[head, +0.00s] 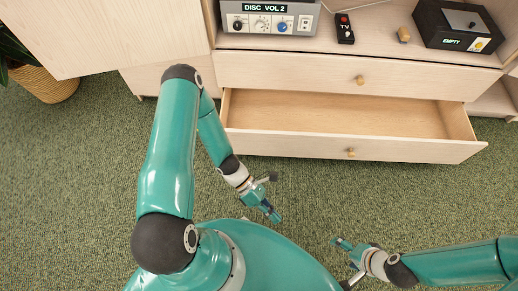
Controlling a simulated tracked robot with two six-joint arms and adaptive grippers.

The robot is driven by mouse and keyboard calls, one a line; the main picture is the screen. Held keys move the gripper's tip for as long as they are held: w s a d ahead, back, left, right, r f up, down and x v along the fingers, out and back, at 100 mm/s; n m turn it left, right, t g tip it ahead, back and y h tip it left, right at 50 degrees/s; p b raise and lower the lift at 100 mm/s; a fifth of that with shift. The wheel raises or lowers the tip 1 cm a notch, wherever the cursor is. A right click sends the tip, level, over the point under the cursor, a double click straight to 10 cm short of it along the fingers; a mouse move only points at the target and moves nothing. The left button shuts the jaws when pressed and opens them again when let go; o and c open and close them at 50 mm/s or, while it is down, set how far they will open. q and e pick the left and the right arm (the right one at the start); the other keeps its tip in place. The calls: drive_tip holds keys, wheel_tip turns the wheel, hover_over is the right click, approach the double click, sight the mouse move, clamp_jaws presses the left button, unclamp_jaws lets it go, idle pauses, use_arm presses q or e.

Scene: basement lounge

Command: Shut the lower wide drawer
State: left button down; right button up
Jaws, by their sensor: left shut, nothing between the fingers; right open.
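The lower wide drawer (290,146) is pulled out from the pale wooden cabinet, and its inside looks empty. Its small round knob (351,152) sits on the front panel. The upper wide drawer (290,73) above it is shut. My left gripper (274,213) is shut and empty, over the carpet in front of the drawer's left part, apart from it. My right gripper (343,250) is open and empty, farther from the drawer, below the knob in the picture.
On the shelf above stand a grey device labelled DISC VOL 2 (268,18), a TV remote (344,29), a small wooden piece (404,35) and a black box labelled EMPTY (455,28). A cabinet door (110,30) hangs open at left, near a potted plant (45,82). Green carpet (320,195) before the drawer is clear.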

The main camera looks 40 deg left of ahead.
use_arm(q)
drive_tip(key=w+a+f+n+t+h+b, duration=0.1)
drive_tip(key=w+a+f+n+t+b, duration=0.15)
drive_tip(key=w+f+n+t, duration=0.35)
drive_tip(key=n+t+y+b, duration=1)
drive_tip(key=n+t, duration=0.3)
drive_tip(key=n, duration=0.7)
approach(267, 135)
drive_tip(key=w+d, duration=0.3)
drive_tip(key=d, duration=0.1)
drive_tip(key=shift+w+a+r+b, duration=0.1)
drive_tip(key=shift+w+a+b, duration=0.25)
drive_tip(key=shift+w+a, duration=0.7)
drive_tip(key=shift+w+a+r, duration=0.1)
drive_tip(key=shift+w+a, duration=0.35)
use_arm(e)
wheel_tip(267, 135, down, 16)
drive_tip(key=shift+f, duration=0.25)
